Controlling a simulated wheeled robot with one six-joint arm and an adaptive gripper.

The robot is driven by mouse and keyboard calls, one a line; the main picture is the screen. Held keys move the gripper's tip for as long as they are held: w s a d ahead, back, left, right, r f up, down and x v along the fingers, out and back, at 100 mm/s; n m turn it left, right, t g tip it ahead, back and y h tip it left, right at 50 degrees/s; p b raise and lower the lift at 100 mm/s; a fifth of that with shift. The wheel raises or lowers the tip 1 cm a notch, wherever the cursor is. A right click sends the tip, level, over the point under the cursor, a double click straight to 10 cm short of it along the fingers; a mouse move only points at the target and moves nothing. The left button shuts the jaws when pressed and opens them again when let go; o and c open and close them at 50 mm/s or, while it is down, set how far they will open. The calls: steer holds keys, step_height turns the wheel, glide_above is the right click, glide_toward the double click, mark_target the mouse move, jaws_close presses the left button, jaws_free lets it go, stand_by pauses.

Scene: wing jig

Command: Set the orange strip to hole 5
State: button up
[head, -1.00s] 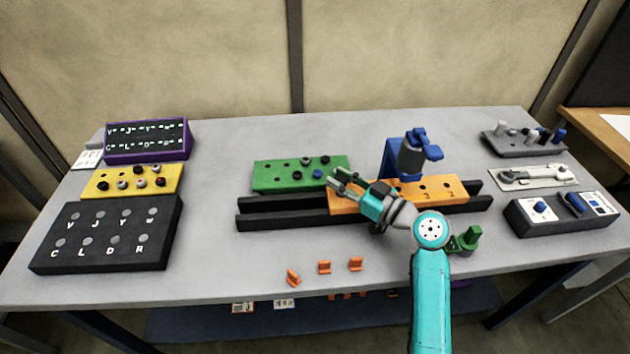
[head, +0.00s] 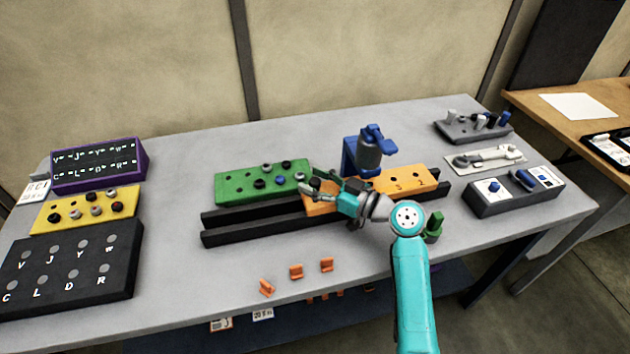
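The orange strip (head: 389,186) lies on two dark parallel rails (head: 260,232) in the middle of the table. Numbers, among them 3 and 2, and dark holes show on its right part. A blue post-like fixture (head: 367,155) stands behind the strip. My gripper (head: 310,190) is over the strip's left end, close to the right end of a green block. Its fingers look spread, with nothing seen between them. My gripper and wrist hide part of the strip's left half, including any numbers there. Whether the fingers touch the strip cannot be told.
The green block (head: 235,189) with pegs stands behind the rails. Several small orange pieces (head: 296,271) lie in front. A green part (head: 434,225) stands right of my arm. Yellow (head: 85,210) and black (head: 70,268) boards are left; grey trays (head: 515,192) are right.

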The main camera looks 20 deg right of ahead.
steer(key=shift+s, duration=0.1)
steer(key=v, duration=1.1)
steer(key=shift+s+d, duration=0.25)
steer(key=shift+d, duration=0.05)
steer(key=s+a+m+t+h, duration=0.1)
steer(key=a+m+t+h, duration=0.3)
steer(key=h, duration=0.2)
steer(key=x, duration=1)
steer(key=shift+w+a+f, duration=0.15)
steer(key=shift+w+a, duration=0.05)
steer(key=shift+a, duration=0.2)
steer(key=shift+c, duration=0.3)
jaws_close()
